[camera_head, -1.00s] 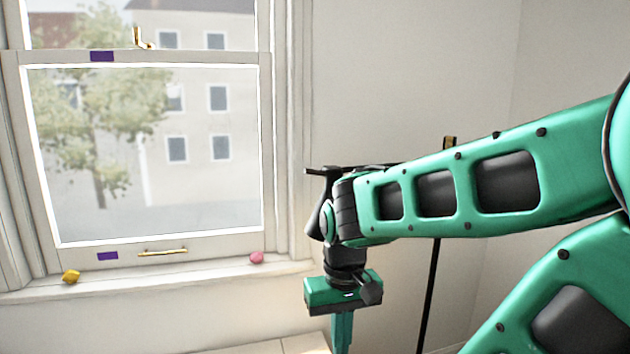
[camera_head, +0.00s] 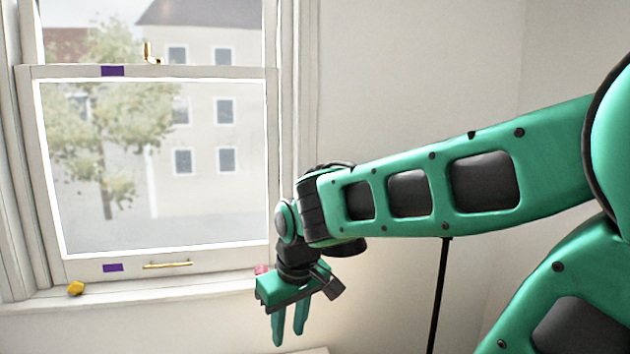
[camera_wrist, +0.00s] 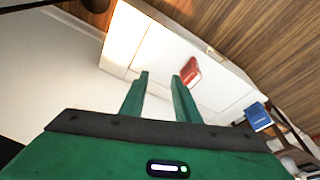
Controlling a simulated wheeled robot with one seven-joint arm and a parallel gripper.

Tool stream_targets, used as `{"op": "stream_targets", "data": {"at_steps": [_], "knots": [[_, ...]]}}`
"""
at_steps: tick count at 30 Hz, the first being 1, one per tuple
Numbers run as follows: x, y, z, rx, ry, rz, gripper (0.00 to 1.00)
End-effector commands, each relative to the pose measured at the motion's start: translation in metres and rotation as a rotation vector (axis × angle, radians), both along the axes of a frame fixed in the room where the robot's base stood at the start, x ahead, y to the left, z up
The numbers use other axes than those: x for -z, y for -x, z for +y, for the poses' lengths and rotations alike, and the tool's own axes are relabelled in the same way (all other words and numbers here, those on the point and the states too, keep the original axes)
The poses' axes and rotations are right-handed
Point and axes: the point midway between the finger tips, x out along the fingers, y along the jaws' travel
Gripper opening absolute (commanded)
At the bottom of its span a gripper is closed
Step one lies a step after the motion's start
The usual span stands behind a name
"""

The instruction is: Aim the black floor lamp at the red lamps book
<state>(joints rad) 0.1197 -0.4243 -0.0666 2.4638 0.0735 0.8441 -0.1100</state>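The black floor lamp shows in the head view as a thin upright pole (camera_head: 438,295) below my forearm. Its head and upper part are mostly hidden behind my arm. A red book (camera_wrist: 192,72), probably the red lamps book, lies on a white surface in the wrist view, just beyond my right fingertip; its title is unreadable. My gripper (camera_head: 288,338) points down in front of the window sill, left of the lamp pole. Its fingers are apart with nothing between them, as the wrist view also shows (camera_wrist: 160,77). I cannot tell whether my arm touches the lamp.
Wooden floor (camera_wrist: 225,30) lies beyond. A sash window (camera_head: 155,170) fills the left. A yellow object (camera_head: 76,288) and a partly hidden pink one (camera_head: 262,269) are on its sill.

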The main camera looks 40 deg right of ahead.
Motion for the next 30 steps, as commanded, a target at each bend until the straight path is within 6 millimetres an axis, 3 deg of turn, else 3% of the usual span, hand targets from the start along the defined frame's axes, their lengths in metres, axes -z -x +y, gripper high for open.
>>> {"op": "stream_targets", "data": {"at_steps": [1,4,8,12,17,24,30], "knots": [[-0.015,-0.026,0.009,-0.089,0.024,-0.031,0.29],[-0.043,-0.060,0.015,-0.229,0.069,-0.063,0.29],[-0.084,-0.089,0.006,-0.377,0.129,-0.062,0.29],[-0.136,-0.106,-0.023,-0.520,0.189,-0.022,0.29],[-0.207,-0.109,-0.065,-0.702,0.239,0.051,0.29],[-0.307,-0.088,-0.116,-0.986,0.265,0.127,0.29],[-0.359,-0.063,-0.134,-1.160,0.265,0.142,0.29]]}}
